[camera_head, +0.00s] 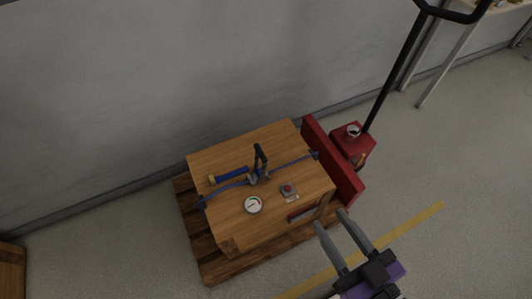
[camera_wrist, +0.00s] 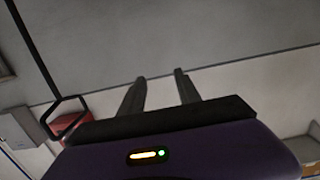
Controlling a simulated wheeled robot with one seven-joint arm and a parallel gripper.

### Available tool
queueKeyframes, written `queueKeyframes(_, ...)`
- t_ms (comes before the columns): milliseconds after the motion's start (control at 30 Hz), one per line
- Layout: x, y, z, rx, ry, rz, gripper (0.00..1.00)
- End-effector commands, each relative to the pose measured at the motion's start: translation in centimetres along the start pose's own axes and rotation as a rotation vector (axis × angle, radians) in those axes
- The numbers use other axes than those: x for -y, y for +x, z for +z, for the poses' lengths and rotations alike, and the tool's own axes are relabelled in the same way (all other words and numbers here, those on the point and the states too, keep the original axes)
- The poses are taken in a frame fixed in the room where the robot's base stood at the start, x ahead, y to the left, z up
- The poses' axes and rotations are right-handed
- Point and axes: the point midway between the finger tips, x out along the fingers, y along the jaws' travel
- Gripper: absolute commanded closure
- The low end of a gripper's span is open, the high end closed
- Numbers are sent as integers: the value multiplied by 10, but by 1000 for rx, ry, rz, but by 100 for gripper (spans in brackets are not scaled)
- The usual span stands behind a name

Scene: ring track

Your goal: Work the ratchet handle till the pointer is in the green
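The ratchet (camera_head: 257,172) sits on a blue strap (camera_head: 290,163) that runs across the top of a wooden crate. Its dark handle (camera_head: 260,155) stands up from the strap. A round white gauge (camera_head: 253,205) lies on the crate top in front of the ratchet; its pointer and any green zone are too small to read. My gripper (camera_head: 330,218) is at the lower right in the head view, near the crate's front right corner and apart from the ratchet. Its two fingers are apart with nothing between them, as the wrist view (camera_wrist: 160,75) also shows.
The wooden crate (camera_head: 225,155) stands on a pallet (camera_head: 212,268) by the grey wall. A small box with a red button (camera_head: 288,190) and a blue tool (camera_head: 232,174) lie on top. A red pallet jack (camera_head: 350,142) stands at the right. The floor in front is clear.

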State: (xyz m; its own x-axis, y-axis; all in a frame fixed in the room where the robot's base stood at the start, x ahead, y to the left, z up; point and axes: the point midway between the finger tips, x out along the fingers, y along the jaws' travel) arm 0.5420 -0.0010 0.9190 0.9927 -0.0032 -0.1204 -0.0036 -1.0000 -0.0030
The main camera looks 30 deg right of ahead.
Motion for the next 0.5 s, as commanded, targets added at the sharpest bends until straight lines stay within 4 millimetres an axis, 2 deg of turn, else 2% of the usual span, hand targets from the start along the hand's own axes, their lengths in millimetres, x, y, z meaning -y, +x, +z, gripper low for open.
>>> queueKeyframes(33,0,10,13,-14,0,0,60)
queueKeyframes(167,0,36,35,-45,-1,1,60)
queueKeyframes(267,-1,64,56,-74,-2,2,60)
queueKeyframes(500,-1,161,117,-148,-11,5,60)
